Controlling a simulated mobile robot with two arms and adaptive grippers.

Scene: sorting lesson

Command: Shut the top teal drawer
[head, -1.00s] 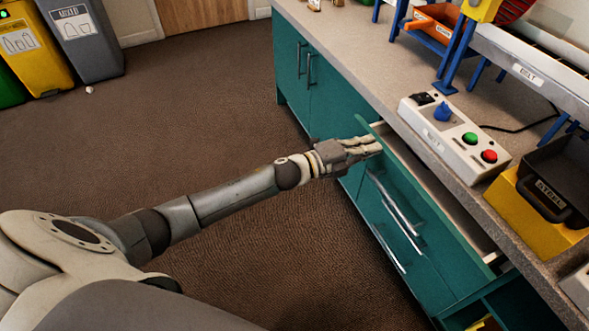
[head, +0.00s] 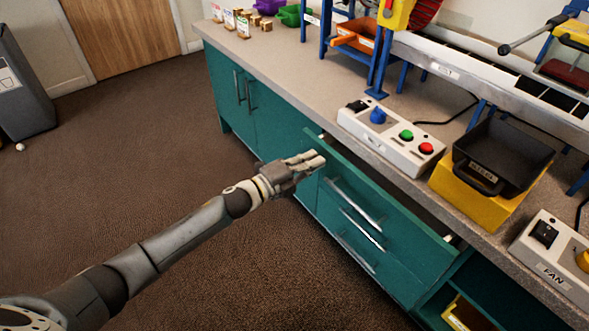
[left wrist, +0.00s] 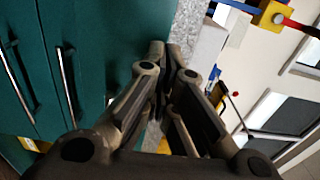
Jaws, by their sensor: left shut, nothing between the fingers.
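The top teal drawer (head: 382,205) stands partly open below the grey worktop, and a strip of its inside shows behind its front panel. Its metal handle (head: 353,203) is on the front. My left gripper (head: 318,160) is shut and empty, with its fingertips at the upper left part of the drawer front. I cannot tell whether they touch it. In the left wrist view the closed fingers (left wrist: 168,62) point toward the worktop edge, with teal fronts to their left. My right gripper is not in view.
Lower drawers with handles (head: 362,229) sit below, looking closed. A button box (head: 375,145), a black bin (head: 512,150) on a yellow block (head: 470,195), and a fan switch box (head: 545,260) stand on the worktop. Open floor (head: 130,180) lies at left.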

